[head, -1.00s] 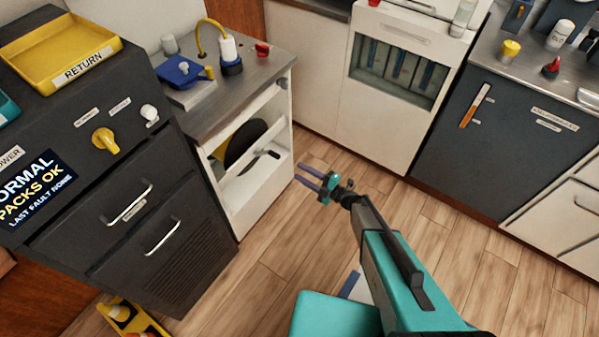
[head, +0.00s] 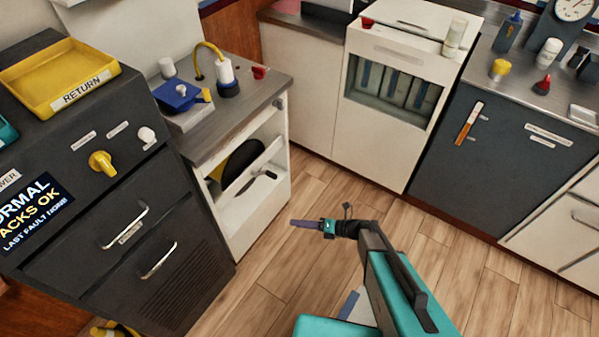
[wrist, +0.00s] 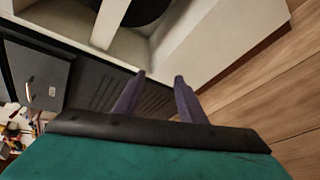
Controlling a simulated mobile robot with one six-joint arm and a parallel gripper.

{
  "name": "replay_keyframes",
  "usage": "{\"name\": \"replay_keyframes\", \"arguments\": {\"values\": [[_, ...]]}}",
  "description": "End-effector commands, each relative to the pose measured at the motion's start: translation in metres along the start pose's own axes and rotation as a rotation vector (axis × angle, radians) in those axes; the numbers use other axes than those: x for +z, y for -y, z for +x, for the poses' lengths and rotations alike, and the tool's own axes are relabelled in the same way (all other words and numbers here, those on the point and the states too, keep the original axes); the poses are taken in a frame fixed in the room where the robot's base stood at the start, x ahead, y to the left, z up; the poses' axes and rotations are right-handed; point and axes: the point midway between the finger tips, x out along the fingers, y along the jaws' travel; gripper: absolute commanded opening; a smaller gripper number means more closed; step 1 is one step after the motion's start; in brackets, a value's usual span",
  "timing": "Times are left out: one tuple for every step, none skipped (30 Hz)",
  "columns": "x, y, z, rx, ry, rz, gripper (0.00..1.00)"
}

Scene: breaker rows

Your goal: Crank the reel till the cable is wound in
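The reel is a black disc (head: 241,160) inside the open front of a white cabinet (head: 262,212), partly hidden by a white panel. A small dark crank handle (head: 264,176) sticks out in front of that panel. The reel's dark lower edge also shows at the top of the wrist view (wrist: 150,8); the handle cannot be made out there.
A dark console (head: 100,200) with drawer handles and a yellow RETURN tray (head: 60,76) stands left of the cabinet. White and dark cabinets (head: 385,140) line the back. The wooden floor (head: 330,190) around my gripper is clear.

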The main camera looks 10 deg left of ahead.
Motion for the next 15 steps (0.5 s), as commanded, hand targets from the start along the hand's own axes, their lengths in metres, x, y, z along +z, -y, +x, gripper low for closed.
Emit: {"name": "replay_keyframes", "arguments": {"values": [[-0.013,-0.002,-0.006,-0.019,-0.038,-0.079,0.37],[-0.020,-0.001,-0.009,-0.028,-0.063,-0.129,0.37],[-0.030,0.000,-0.013,-0.040,-0.096,-0.195,0.37],[-0.037,0.001,-0.017,-0.048,-0.122,-0.245,0.37],[-0.044,0.002,-0.020,-0.054,-0.148,-0.295,0.37],[-0.053,0.003,-0.025,-0.062,-0.183,-0.360,0.37],[-0.060,0.004,-0.029,-0.066,-0.209,-0.410,0.37],[-0.067,0.005,-0.033,-0.069,-0.237,-0.458,0.37],[-0.075,0.006,-0.038,-0.072,-0.273,-0.524,0.37],[-0.082,0.007,-0.043,-0.073,-0.302,-0.571,0.37],[-0.089,0.008,-0.047,-0.072,-0.330,-0.620,0.37],[-0.098,0.009,-0.053,-0.070,-0.369,-0.684,0.37],[-0.104,0.010,-0.058,-0.067,-0.399,-0.731,0.37],[-0.111,0.011,-0.063,-0.062,-0.428,-0.779,0.37],[-0.119,0.013,-0.070,-0.055,-0.468,-0.841,0.37]]}}
